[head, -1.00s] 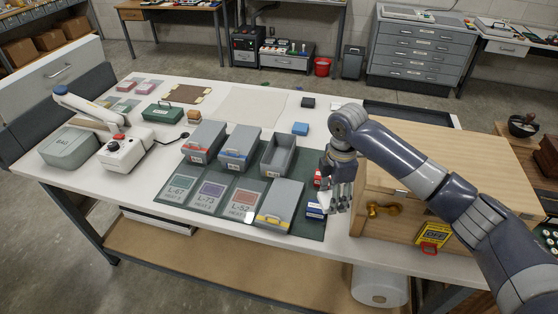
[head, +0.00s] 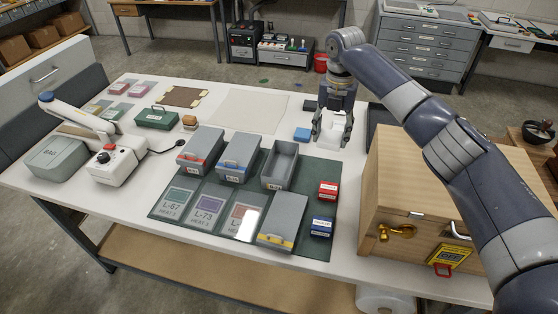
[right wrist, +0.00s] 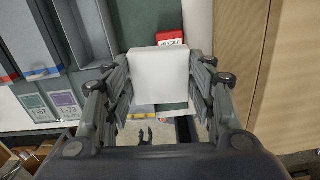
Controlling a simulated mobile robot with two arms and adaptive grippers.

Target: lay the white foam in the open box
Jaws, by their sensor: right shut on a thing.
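The white foam (head: 330,128) is a pale block between the fingers of my right gripper (head: 332,138), which is shut on it. It hangs in the air right of the open box, seemingly above the mat's right edge. In the right wrist view the white foam (right wrist: 158,76) fills the space between the fingers of my right gripper (right wrist: 160,92). The open box (head: 281,168) is a grey, lidless tray at the right end of a row of grey boxes; its inside looks empty. My left gripper is out of view.
Closed grey boxes (head: 200,150) stand left of the open box; a grey lidded one (head: 282,220) lies in front. Red (head: 328,190) and blue (head: 321,227) small boxes sit on the right of the mat. A wooden cabinet (head: 400,190) stands close on the right.

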